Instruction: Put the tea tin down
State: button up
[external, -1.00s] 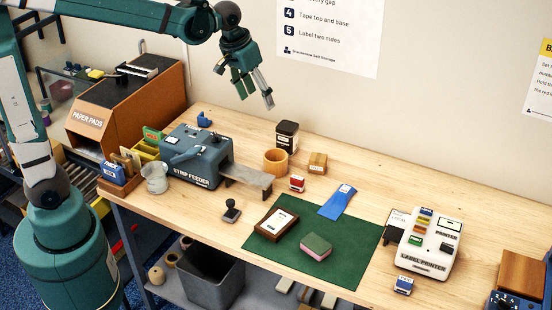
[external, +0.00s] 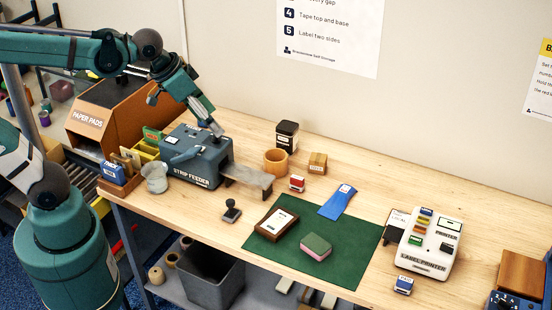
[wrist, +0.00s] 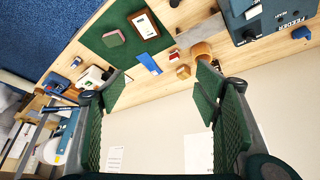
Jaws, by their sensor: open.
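The tea tin, which looks like a dark canister with a black lid (external: 287,135), stands upright on the wooden table near the wall, behind the round orange-brown pot (external: 275,161). My gripper (external: 207,117) is in the air over the strip feeder, left of the tin and apart from it. In the wrist view my gripper (wrist: 160,97) has its green fingers wide apart with nothing between them. The pot also shows in the wrist view (wrist: 201,48); I cannot make out the tin clearly there.
The strip feeder (external: 196,157) stands below my gripper, with a grey ramp beside it. A green mat (external: 345,262) holds a framed card and a sponge. The label printer (external: 428,243) is at the right. Bare table lies right of the small carton (external: 318,163).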

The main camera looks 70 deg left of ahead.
jog(key=s+d+f+m+t, duration=0.1)
jog(key=s+d+f, duration=0.2)
jog(key=s, duration=0.5)
jog(key=shift+s+d+f+m+h, duration=0.3)
jog(key=shift+s+d, duration=0.1)
jog(key=shift+d, duration=0.05)
